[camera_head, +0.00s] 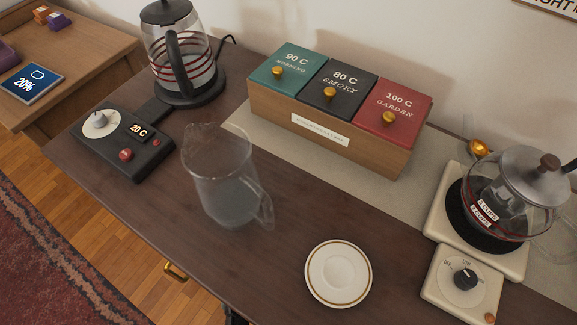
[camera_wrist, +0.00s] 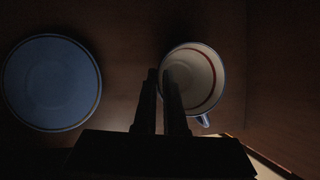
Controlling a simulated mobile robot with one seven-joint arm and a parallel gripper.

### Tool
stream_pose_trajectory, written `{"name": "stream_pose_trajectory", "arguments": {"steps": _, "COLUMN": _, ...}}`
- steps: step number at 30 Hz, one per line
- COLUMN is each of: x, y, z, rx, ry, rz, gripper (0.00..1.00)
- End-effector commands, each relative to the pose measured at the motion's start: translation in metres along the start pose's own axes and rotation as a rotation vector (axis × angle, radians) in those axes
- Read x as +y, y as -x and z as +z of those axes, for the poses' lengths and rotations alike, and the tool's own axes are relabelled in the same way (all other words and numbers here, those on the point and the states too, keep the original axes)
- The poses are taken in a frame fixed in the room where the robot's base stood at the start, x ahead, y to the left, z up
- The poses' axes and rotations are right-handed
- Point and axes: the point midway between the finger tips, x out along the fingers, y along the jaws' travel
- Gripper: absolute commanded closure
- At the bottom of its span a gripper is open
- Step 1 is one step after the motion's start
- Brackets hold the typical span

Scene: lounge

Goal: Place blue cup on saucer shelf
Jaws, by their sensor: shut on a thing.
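The cup (camera_wrist: 208,80) shows in the wrist view, right of centre, seen from above. It has a pale inside with a red-brown ring, a bluish rim and a bluish handle at its lower right. My gripper (camera_wrist: 160,78) is shut on the left side of the cup's rim, one finger inside and one outside. A bluish saucer (camera_wrist: 50,85) with a thin brown ring lies left of the cup, apart from it, on a dark brown surface. Whether the cup touches that surface I cannot tell. The head view shows neither my gripper nor this cup.
In the head view, a white gold-rimmed saucer (camera_head: 338,274) and a glass pitcher (camera_head: 226,180) stand on the dark counter. A kettle (camera_head: 178,60), a box of tea tins (camera_head: 330,140) and a glass teapot (camera_head: 510,200) stand behind. A pale edge (camera_wrist: 265,165) is at lower right in the wrist view.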

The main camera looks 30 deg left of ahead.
Motion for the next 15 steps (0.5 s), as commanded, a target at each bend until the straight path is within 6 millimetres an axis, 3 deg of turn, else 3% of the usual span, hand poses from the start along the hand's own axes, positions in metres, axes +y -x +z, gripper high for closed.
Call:
{"name": "stream_pose_trajectory", "arguments": {"steps": 5, "x": 0.0005, "y": -0.0003, "z": -0.0001, "rx": -0.001, "ry": 0.000, "rz": 0.001, "gripper": 1.00}}
{"name": "stream_pose_trajectory", "arguments": {"steps": 6, "x": 0.0005, "y": -0.0003, "z": -0.0007, "rx": 0.000, "ry": 0.000, "rz": 0.001, "gripper": 0.88}}
{"name": "stream_pose_trajectory", "arguments": {"steps": 10, "x": 0.0006, "y": -0.0002, "z": -0.0007, "rx": 0.000, "ry": 0.000, "rz": 0.001, "gripper": 0.65}}
{"name": "stream_pose_trajectory", "arguments": {"steps": 15, "x": 0.0006, "y": 0.0000, "z": -0.0006, "rx": 0.000, "ry": 0.000, "rz": 0.001, "gripper": 0.61}}
